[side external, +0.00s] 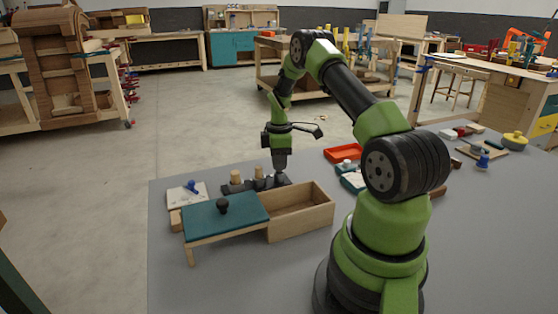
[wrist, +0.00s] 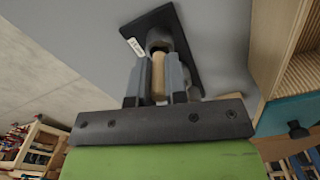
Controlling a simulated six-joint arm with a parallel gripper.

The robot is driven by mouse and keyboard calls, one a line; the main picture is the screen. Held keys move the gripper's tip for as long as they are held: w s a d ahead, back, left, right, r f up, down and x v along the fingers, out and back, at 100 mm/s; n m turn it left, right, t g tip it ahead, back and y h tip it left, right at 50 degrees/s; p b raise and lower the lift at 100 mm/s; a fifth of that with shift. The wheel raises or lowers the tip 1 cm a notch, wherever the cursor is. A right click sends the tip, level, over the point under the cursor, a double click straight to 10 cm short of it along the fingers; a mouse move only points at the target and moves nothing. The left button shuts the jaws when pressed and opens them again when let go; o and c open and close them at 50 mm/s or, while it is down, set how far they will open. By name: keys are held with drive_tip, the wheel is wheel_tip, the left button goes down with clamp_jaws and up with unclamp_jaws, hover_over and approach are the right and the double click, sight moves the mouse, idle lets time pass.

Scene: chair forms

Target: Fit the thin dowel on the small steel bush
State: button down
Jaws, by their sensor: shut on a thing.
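In the wrist view my gripper (wrist: 159,72) is shut on the thin dowel (wrist: 158,76), a pale wooden pin between the two fingers. Past the dowel's far end is a grey round bush (wrist: 159,38) on a dark plate (wrist: 187,45) with a small white label. The dowel's end lines up closely with the bush; whether it is inside or only at it, I cannot tell. In the side view my gripper (side external: 279,174) points down at the right end of the dark plate (side external: 231,189). The dowel and bush there are hidden.
Two wooden pegs (side external: 236,177) (side external: 259,172) stand on the plate, left of my gripper. In front is an open wooden box (side external: 301,213) beside a teal panel (side external: 226,216) with a black knob. A red tray (side external: 344,153) lies behind right. The table's front left is clear.

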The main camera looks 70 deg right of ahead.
drive_tip(key=shift+f, duration=0.7)
idle(0.3)
drive_tip(key=shift+c, duration=2.4)
unclamp_jaws()
drive_tip(key=shift+r, duration=3.5)
